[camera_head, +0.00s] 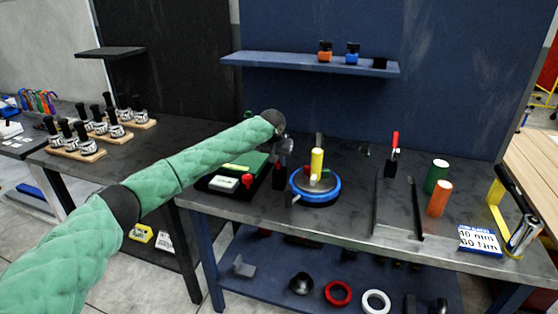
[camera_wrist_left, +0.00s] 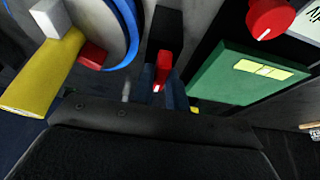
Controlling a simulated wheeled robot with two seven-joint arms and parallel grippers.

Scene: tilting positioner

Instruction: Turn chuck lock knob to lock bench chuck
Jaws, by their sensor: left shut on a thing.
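The bench chuck is a grey disc with a blue rim (camera_head: 335,192) in the middle of the bench. A yellow cylinder (camera_head: 317,160) stands at its centre. In the left wrist view, the blue rim (camera_wrist_left: 131,32) and yellow cylinder (camera_wrist_left: 38,82) are at upper left. A small red knob (camera_wrist_left: 163,65) sits on a dark post just left of the chuck. My left gripper (camera_head: 281,158) comes down over this post. In the left wrist view its fingers (camera_wrist_left: 165,90) are shut on the red knob. The fingertips are partly hidden. My right gripper is not in view.
A blue shelf (camera_head: 310,64) hangs behind. The bench front by the chuck is clear.

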